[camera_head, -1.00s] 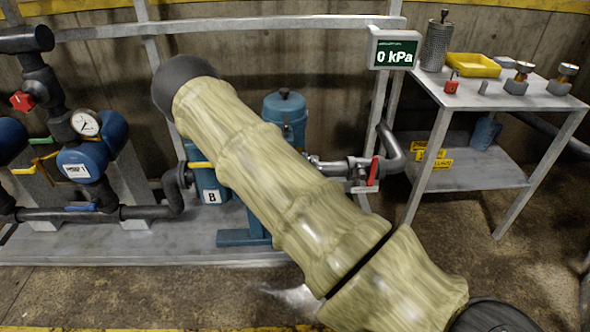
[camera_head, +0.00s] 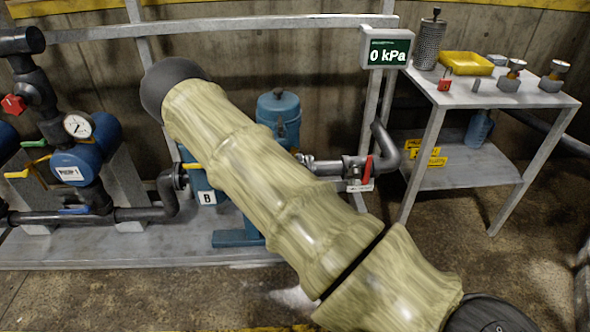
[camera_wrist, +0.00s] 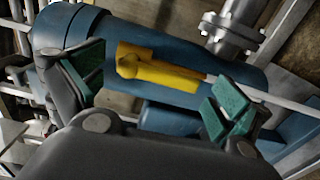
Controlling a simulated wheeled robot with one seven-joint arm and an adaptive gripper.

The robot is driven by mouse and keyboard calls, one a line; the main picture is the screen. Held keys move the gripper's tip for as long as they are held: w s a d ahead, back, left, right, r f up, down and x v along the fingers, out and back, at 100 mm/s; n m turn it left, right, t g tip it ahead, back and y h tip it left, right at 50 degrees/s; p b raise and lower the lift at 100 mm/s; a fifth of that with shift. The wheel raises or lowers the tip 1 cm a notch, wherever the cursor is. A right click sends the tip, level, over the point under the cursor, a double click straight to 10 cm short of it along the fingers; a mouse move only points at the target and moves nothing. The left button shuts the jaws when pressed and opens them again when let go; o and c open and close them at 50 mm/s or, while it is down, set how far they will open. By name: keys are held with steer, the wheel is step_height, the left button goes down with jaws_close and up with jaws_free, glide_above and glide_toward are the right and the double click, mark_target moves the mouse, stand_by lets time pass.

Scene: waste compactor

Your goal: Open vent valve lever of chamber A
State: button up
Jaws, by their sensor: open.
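In the wrist view a yellow lever (camera_wrist: 168,74) lies across a dark blue cylindrical body (camera_wrist: 110,32). My gripper (camera_wrist: 158,86) is open, its two green-padded fingers apart on either side of the lever, with nothing held. Whether either pad touches the lever cannot be told. In the head view my arm hides my gripper. A blue vessel labelled B (camera_head: 207,198) stands partly behind my arm, with a short yellow handle (camera_head: 192,167) at its upper left. No label A is readable in either view.
A flanged grey pipe (camera_wrist: 230,28) is close by in the wrist view. In the head view, a red-handled valve (camera_head: 366,170) and a 0 kPa display (camera_head: 388,51) stand right of my arm. A metal table (camera_head: 455,95) is further right. Pump piping (camera_head: 85,160) is at left.

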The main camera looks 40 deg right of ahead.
steer(key=v, duration=1)
steer(key=shift+s+a, duration=0.15)
steer(key=shift+s, duration=0.1)
steer(key=s+a+f+m+g+y, duration=0.35)
steer(key=s+f+m+g, duration=0.35)
steer(key=f, duration=0.6)
steer(key=s+a+f+m+g+y, duration=0.1)
steer(key=s+a+f+g+y, duration=0.1)
steer(key=s+a+f, duration=0.4)
steer(key=s+a+f+m+g+y, duration=0.1)
steer(key=s+a+f+g+y, duration=0.2)
steer(key=s, duration=0.4)
steer(key=s+a+f+m+g+y, duration=0.2)
steer(key=s+a+m+g, duration=0.1)
steer(key=s+a, duration=0.75)
step_height(320, 180, up, 14)
steer(key=d+p, duration=0.1)
steer(key=p, duration=1.3)
steer(key=shift+h, duration=0.35)
